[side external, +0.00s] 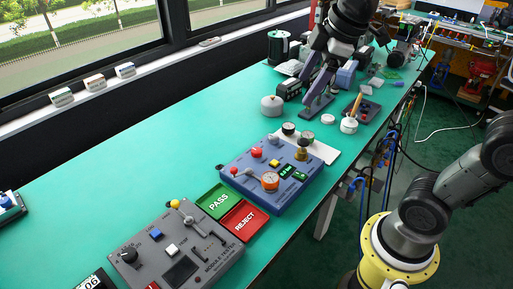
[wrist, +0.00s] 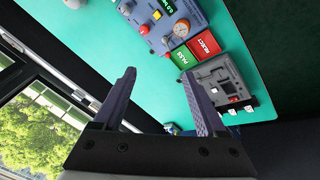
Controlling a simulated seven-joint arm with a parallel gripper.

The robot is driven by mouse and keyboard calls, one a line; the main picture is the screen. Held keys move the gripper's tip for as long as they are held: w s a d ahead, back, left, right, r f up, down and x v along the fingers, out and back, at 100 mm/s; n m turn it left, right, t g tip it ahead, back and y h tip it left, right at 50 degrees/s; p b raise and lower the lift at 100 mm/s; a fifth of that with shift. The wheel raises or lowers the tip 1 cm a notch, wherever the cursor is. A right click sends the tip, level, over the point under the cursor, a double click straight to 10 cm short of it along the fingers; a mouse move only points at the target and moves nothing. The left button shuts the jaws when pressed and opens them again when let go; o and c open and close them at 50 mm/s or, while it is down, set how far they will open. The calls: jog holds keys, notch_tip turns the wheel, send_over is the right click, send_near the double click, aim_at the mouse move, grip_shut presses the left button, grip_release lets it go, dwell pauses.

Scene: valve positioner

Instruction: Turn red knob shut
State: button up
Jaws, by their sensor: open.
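A blue panel (side external: 300,193) lies on the green bench in the middle of the side external view. A red knob (side external: 257,153) stands near its back left edge, and a red ball-ended lever (side external: 234,171) sits close to its left corner.
Green PASS (side external: 218,202) and red REJECT (side external: 245,219) plates lie beside the panel. A grey module tester (side external: 165,240) stands in front of them. Gauges (side external: 289,128) on a white plate and a grey round pot (side external: 272,105) stand behind the panel. The bench's left side is mostly clear.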

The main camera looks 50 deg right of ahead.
jog(key=w+d+f+n+g, duration=0.1)
jog(key=w+f+n, duration=0.1)
jog(key=w, duration=0.5)
jog(key=g, duration=0.4)
send_over(256, 150)
notch_tip(256, 150, down, 16)
jog(key=shift+n, duration=0.3)
notch_tip(256, 150, down, 13)
jog(key=shift+s, duration=0.1)
grip_shut()
